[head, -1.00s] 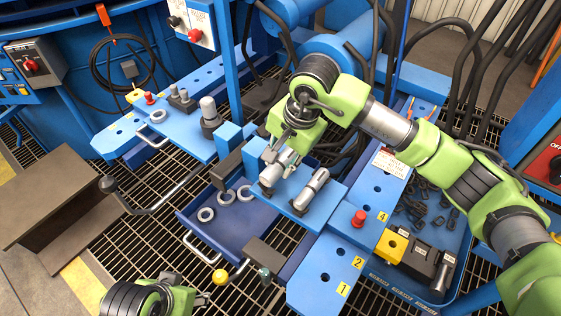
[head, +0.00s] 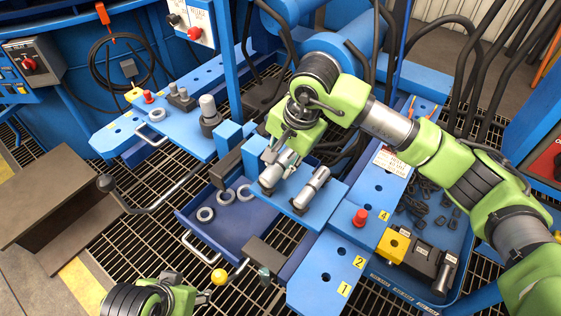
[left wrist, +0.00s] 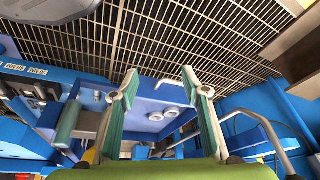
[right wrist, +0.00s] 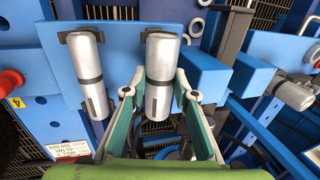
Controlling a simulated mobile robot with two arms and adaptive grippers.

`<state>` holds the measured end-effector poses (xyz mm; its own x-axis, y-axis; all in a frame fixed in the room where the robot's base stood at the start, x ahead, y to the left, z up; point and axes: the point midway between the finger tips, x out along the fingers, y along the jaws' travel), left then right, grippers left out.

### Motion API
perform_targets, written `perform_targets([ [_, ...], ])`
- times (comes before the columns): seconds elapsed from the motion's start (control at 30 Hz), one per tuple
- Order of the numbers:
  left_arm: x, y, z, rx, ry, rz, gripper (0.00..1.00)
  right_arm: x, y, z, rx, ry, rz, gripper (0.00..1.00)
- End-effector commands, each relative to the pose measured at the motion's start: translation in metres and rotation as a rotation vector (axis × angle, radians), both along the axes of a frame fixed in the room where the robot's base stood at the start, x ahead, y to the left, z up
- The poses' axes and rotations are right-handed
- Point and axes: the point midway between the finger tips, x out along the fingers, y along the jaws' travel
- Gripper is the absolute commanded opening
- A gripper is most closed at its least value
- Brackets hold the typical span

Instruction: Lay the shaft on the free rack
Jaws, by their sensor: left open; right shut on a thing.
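A silver shaft (right wrist: 159,75) lies between the fingers of my right gripper (right wrist: 158,94), which is shut on it. The shaft's far end is at a dark bracket on the blue rack plate (right wrist: 123,45); I cannot tell whether it rests there or is slightly raised. In the head view the held shaft (head: 271,175) shows just below my right gripper (head: 281,152). A second silver shaft (head: 312,186) lies parallel to it on the same plate, also in the right wrist view (right wrist: 87,60). My left gripper (left wrist: 160,86) is open and empty, away from the shafts.
A blue drawer (head: 207,232) with several grey rings (head: 226,197) is open left of the rack. A red knob (head: 360,217) and yellow block (head: 393,245) stand to the right. A crank lever (head: 150,207), a brown steel beam (head: 55,200) and hoses limit room.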

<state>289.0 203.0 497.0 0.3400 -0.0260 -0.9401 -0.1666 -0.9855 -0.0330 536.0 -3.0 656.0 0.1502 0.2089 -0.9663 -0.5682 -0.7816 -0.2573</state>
Motion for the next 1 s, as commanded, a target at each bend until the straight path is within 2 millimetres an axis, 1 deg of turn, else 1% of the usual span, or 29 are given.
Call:
perform_targets([
  [0.37, 0.005, -0.002, 0.0, -0.005, -0.019, -0.002, 0.42, 0.001, 0.001, 0.001, 0.004, -0.006, 0.0, 0.0],
  [0.4, 0.005, -0.002, 0.0, -0.005, -0.019, -0.002, 0.42, 0.001, 0.001, 0.001, 0.004, -0.006, 0.0, 0.31],
  [0.47, 0.005, -0.002, 0.0, -0.005, -0.018, -0.002, 0.42, 0.001, 0.001, 0.001, 0.004, -0.006, 0.0, 0.46],
  [0.8, 0.006, -0.003, -0.001, -0.007, -0.016, -0.002, 0.42, -0.001, -0.001, -0.004, -0.003, 0.004, 0.0, 0.46],
  [0.87, 0.006, -0.003, -0.001, -0.006, -0.016, -0.002, 0.42, -0.001, -0.001, 0.0, -0.002, 0.002, 0.0, 0.46],
  [0.97, 0.005, -0.002, -0.001, -0.005, -0.015, -0.002, 0.42, -0.001, -0.004, 0.011, -0.002, -0.003, 0.0, 0.46],
  [1.0, 0.005, -0.002, -0.001, -0.005, -0.015, -0.002, 0.42, -0.002, -0.005, 0.018, -0.001, -0.003, 0.0, 0.46],
])
